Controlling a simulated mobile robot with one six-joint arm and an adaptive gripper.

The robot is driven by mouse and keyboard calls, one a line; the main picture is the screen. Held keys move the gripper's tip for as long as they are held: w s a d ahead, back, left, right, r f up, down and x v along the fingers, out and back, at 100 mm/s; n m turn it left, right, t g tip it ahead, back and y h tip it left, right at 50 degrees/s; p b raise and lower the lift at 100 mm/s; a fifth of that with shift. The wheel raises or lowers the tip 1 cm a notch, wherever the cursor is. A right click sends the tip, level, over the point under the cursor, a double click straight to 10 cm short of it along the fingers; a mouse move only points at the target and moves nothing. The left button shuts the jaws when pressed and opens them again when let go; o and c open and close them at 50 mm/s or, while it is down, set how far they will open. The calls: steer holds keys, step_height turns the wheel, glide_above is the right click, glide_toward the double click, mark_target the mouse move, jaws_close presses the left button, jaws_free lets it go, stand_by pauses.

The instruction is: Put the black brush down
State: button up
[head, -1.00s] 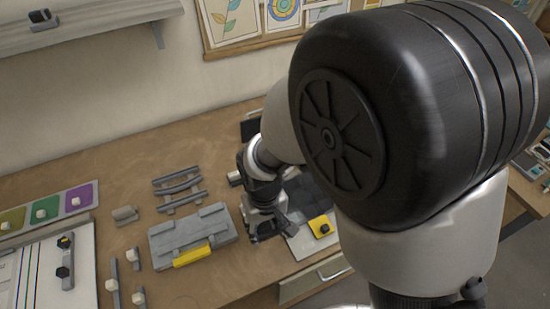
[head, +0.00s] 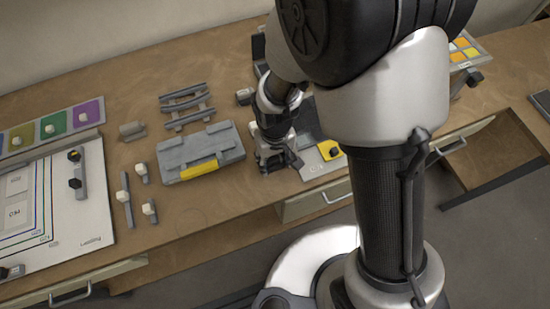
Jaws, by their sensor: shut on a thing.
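My gripper (head: 278,163) is low over the worktable, just right of a grey block with a yellow front. It is shut on a small dark thing, taken to be the black brush; the fingers and my arm hide most of it. I cannot tell whether it touches the table. A grey-handled piece with a black knob (head: 76,183) lies on the white board (head: 98,215) at the left.
The grey block (head: 213,148) stands left of my gripper, with a slatted grey rack (head: 187,107) behind. A white sheet with a yellow piece (head: 330,150) lies to the right. Several white-ended tools (head: 124,196) lie left. Bare table (head: 190,215) shows in front.

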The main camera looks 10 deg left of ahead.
mark_target(275, 160)
steer(key=o, duration=1.1)
steer(key=shift+f, duration=0.1)
step_height(275, 160, up, 12)
steer(key=p, duration=0.4)
steer(key=d+r+m+t, duration=0.2)
steer(key=d+r+m, duration=0.1)
steer(key=d+r, duration=0.8)
steer(key=s+d+r+m+t, duration=0.1)
steer(key=s+d+r, duration=0.2)
steer(key=s+d+r+m, duration=0.1)
steer(key=s+d+r, duration=0.1)
steer(key=s+d, duration=0.1)
steer(key=s+d+r+m+t, duration=0.1)
steer(key=s+d+r, duration=0.2)
steer(key=shift+d+r+t, duration=0.1)
steer(key=shift+r+t, duration=0.2)
steer(key=shift+w, duration=0.1)
step_height(275, 160, down, 4)
steer(key=b, duration=0.4)
steer(key=shift+r, duration=0.15)
